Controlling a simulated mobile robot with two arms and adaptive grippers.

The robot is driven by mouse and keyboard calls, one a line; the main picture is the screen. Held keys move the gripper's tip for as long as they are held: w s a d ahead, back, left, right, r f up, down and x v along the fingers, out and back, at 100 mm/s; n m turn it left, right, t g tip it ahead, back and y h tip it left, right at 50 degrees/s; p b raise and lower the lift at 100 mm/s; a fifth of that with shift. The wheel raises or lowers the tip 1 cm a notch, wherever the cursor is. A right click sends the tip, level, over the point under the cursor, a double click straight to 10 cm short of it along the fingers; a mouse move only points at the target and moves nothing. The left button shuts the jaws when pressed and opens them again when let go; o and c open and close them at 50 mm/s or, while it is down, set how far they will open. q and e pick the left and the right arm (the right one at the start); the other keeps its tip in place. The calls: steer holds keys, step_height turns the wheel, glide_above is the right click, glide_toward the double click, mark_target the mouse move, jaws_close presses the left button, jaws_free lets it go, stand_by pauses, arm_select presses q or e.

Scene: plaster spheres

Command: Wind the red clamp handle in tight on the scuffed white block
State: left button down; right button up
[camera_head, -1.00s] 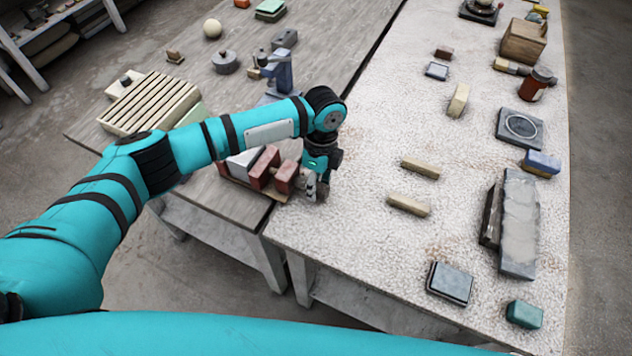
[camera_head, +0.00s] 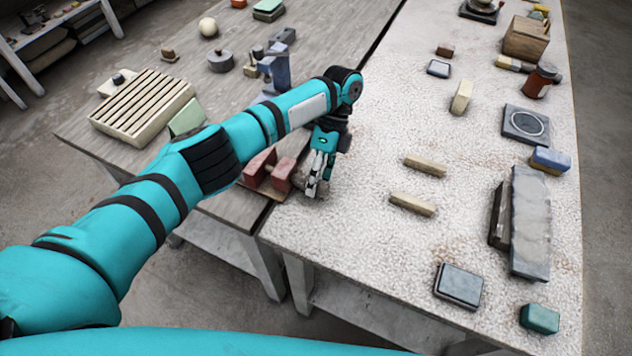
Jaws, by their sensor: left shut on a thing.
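The clamp shows as red blocks (camera_head: 282,175) on a wooden base at the front right corner of the grey wooden table. My left gripper (camera_head: 317,188) points down just right of these red blocks, by the seam with the speckled table. Its fingers are shut on what I take to be the red clamp handle, which they and the wrist mostly hide. The scuffed white block is hidden behind my left forearm, so I cannot tell whether the clamp touches it. My right gripper is not in view.
A slatted cream rack (camera_head: 142,105) and a blue-grey upright tool (camera_head: 275,68) stand on the wooden table (camera_head: 75,132). Two tan bars (camera_head: 412,204) and a long grey stone slab (camera_head: 531,222) lie on the speckled table (camera_head: 370,260).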

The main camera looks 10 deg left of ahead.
arm_select(q)
steer(key=c, duration=0.9)
jaws_free()
steer(key=v, duration=0.7)
steer(key=shift+w+r, duration=0.15)
steer(key=shift+r, duration=0.1)
